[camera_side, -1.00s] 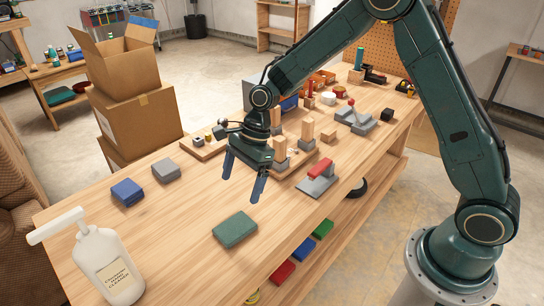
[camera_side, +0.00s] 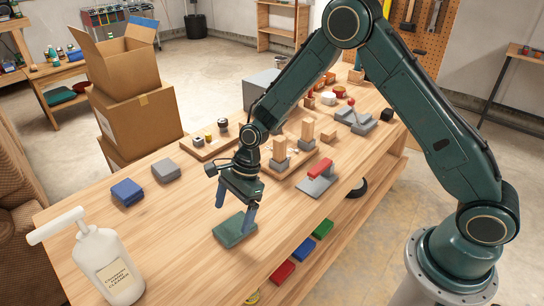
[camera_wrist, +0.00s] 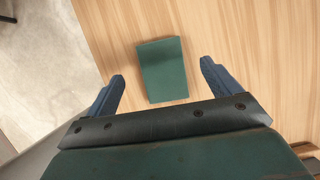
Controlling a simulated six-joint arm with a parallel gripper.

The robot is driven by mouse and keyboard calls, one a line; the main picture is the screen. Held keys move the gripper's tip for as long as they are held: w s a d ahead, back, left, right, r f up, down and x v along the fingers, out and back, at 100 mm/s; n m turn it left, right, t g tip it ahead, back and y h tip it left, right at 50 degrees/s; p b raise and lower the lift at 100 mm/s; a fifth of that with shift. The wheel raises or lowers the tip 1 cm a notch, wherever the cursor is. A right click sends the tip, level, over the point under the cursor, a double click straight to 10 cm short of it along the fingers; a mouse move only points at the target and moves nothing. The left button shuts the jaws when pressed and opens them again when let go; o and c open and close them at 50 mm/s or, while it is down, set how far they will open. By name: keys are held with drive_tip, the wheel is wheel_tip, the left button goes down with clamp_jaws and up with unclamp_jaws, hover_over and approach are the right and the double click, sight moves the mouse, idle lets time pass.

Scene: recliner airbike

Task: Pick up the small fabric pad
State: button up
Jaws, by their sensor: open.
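A green fabric pad (camera_side: 235,229) lies flat on the wooden workbench near its front edge. In the wrist view the pad (camera_wrist: 163,70) lies ahead of the space between my two blue fingers. My gripper (camera_side: 235,212) is open and empty, pointing down just above and behind the pad. In the wrist view my gripper (camera_wrist: 161,72) has its fingers wide apart, one on each side of the pad's width. In the side view one finger overlaps the pad's right edge; I cannot tell whether it touches. A blue pad (camera_side: 127,192) and a grey pad (camera_side: 166,170) lie to the left.
A white spray bottle (camera_side: 107,265) stands at the bench's front left. A grey fixture with a red bar (camera_side: 317,177) and wooden blocks (camera_side: 280,150) stand to the right and behind. The bench around the green pad is clear.

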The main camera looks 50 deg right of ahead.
sight(227, 232)
drive_tip(key=shift+f, duration=0.15)
drive_tip(key=shift+x, duration=2.5)
drive_tip(key=shift+f, duration=0.1)
drive_tip(key=shift+c, duration=0.4)
drive_tip(key=c, duration=1)
